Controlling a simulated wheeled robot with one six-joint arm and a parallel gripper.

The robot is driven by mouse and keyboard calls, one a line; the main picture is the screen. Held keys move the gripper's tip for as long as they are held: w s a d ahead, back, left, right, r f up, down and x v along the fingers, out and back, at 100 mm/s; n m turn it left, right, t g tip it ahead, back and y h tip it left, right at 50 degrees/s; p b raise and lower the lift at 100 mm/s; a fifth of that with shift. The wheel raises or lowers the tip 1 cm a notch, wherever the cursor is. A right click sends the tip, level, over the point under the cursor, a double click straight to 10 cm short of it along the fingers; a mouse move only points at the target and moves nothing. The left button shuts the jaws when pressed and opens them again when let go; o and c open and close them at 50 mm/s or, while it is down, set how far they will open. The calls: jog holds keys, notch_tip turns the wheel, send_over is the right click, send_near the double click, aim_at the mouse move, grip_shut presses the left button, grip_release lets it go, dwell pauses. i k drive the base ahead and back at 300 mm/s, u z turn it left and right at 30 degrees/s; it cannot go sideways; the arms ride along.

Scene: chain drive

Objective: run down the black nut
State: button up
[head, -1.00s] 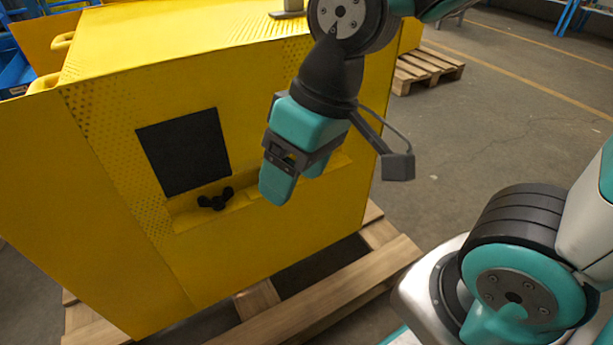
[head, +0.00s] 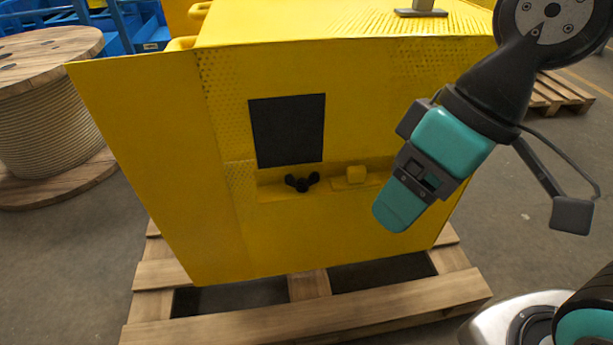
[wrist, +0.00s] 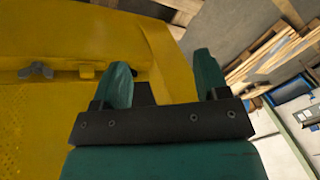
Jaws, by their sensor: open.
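The black nut (head: 303,183) has wings and sits on a narrow ledge on the front of the yellow housing (head: 220,230), below a dark square panel. It also shows in the wrist view (wrist: 36,71) at the upper left. My gripper (head: 395,205) is to the right of the nut in the head view, apart from it and angled down to the left. In the wrist view the two teal fingers (wrist: 163,80) stand apart with nothing between them. Whatever the nut is threaded on is hidden.
A dark square panel (head: 288,130) is above the nut. A small yellow block (head: 356,174) sits on the ledge just right of it. The housing stands on a wooden pallet (head: 310,286). A cable spool (head: 45,125) stands at the left, with grey floor between.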

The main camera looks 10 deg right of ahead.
aim_at(301, 185)
jog(key=z, duration=1.05)
jog(key=k, duration=0.95)
jog(key=u, duration=1)
jog(key=i, duration=0.5)
jog(key=u, duration=0.05)
